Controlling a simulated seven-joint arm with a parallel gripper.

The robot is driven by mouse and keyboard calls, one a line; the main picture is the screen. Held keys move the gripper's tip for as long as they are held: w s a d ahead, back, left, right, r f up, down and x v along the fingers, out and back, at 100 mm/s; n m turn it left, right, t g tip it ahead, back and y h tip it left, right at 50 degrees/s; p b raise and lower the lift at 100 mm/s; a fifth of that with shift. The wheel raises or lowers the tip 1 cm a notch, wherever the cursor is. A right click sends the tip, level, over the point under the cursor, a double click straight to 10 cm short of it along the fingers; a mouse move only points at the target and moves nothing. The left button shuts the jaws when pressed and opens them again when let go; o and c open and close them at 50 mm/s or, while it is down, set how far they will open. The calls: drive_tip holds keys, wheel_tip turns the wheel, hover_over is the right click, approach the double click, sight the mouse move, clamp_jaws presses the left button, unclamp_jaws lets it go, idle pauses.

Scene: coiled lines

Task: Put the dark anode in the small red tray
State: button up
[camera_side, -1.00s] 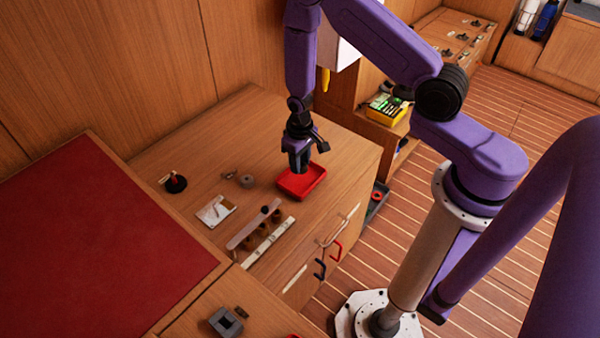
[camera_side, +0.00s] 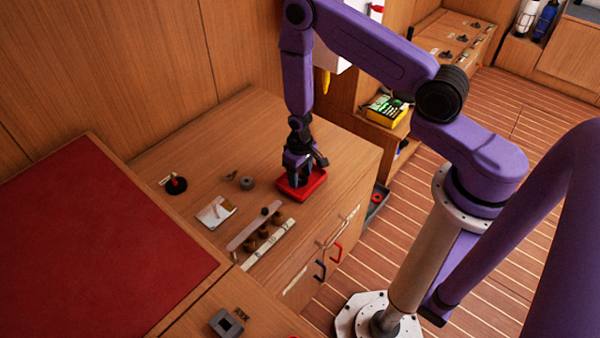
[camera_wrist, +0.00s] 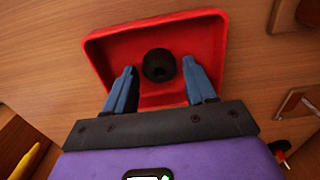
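The small red tray (camera_side: 316,183) sits near the right edge of the wooden worktop; its red walls and floor also show in the wrist view (camera_wrist: 105,50). The dark anode (camera_wrist: 158,65) is a round, dark piece with a hollow in its top, and it appears in the tray, between my fingers. My gripper (camera_side: 297,184) points down into the tray. In the wrist view my gripper (camera_wrist: 159,72) is open, with a gap between each blue finger and the anode. In the side view the gripper hides the anode.
A grey round piece (camera_side: 247,183) lies left of the tray. A red-topped surface (camera_side: 90,235) borders the worktop. Drawer handles (camera_side: 336,252) stick out in front.

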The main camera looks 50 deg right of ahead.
drive_tip(key=shift+r, duration=0.1)
wheel_tip(320, 180, up, 11)
wheel_tip(320, 180, up, 8)
drive_tip(key=n, duration=0.3)
hover_over(300, 176)
drive_tip(key=s+a, duration=0.3)
drive_tip(key=a, duration=0.1)
drive_tip(key=s+r+n, duration=0.4)
drive_tip(key=s+r, duration=0.3)
drive_tip(key=s, duration=0.4)
drive_tip(key=s+r+n, duration=0.5)
drive_tip(key=s+r, duration=0.2)
drive_tip(key=s, duration=0.4)
drive_tip(key=shift+s+a+r, duration=0.2)
drive_tip(key=shift+s+a, duration=0.15)
drive_tip(key=shift+a, duration=0.05)
